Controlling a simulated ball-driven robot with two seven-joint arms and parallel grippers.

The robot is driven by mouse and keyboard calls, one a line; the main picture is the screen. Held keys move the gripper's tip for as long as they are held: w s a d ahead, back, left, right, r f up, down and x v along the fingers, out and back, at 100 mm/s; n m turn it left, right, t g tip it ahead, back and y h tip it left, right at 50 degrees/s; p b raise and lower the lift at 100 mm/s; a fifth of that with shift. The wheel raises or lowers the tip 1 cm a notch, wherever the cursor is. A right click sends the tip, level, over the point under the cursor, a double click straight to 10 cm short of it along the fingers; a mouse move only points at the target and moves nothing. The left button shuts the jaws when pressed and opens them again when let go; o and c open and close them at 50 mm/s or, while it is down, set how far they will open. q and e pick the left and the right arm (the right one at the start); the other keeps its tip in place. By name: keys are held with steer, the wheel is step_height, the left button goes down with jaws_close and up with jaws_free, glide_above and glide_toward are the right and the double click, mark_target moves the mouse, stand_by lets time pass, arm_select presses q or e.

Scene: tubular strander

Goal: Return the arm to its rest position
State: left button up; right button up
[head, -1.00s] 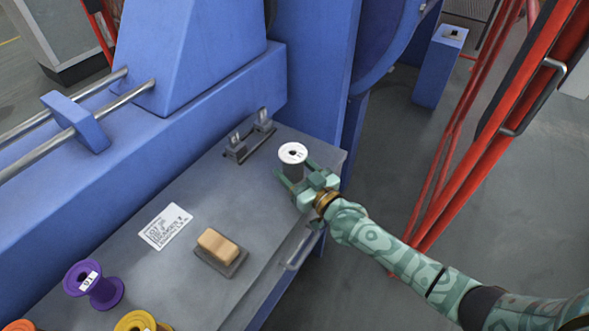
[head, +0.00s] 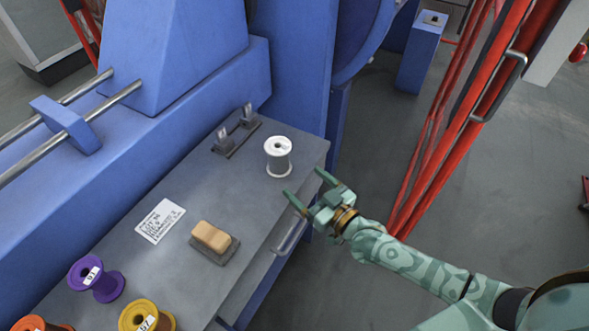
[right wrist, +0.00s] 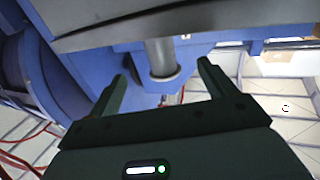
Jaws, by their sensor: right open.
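My right gripper (head: 307,190) is open and empty in the head view. It is beyond the right edge of the grey bench, a little lower right of the white spool (head: 278,157) and apart from it. The white spool stands upright on the bench near its right corner. In the right wrist view, the two dark fingers of my right gripper (right wrist: 164,72) are spread with nothing held between them; a grey metal cylinder (right wrist: 160,55) shows beyond them. My left gripper is not in view.
The grey bench (head: 255,205) also holds a wooden block (head: 211,236), a printed label (head: 160,221), a purple spool (head: 97,279), a yellow spool (head: 146,316) and an orange spool (head: 38,324). Red rails (head: 455,130) rise at the right. Open floor lies between bench and rails.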

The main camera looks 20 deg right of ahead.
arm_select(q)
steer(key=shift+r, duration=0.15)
arm_select(e)
steer(key=shift+v, duration=0.8)
steer(key=s+d+f+g+h+p, duration=0.2)
steer(key=s+f+g, duration=0.2)
steer(key=s+f, duration=0.6)
steer(key=s+d+f+g+h+p, duration=0.2)
steer(key=s+f+g+p, duration=0.15)
steer(key=s+f, duration=0.55)
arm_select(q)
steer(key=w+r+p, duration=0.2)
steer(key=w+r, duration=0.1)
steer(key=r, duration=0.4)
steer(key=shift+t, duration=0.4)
arm_select(e)
steer(key=s+f+g, duration=0.3)
steer(key=s, duration=0.7)
steer(key=s+f+g+h, duration=0.1)
steer(key=s+f+g, duration=0.2)
steer(key=s, duration=0.8)
steer(key=s+f+g, duration=0.3)
steer(key=s+f, duration=0.1)
steer(key=s, duration=0.7)
steer(key=shift+f+g+h, duration=0.3)
steer(key=shift+g, duration=0.05)
steer(key=shift+s+a, duration=0.1)
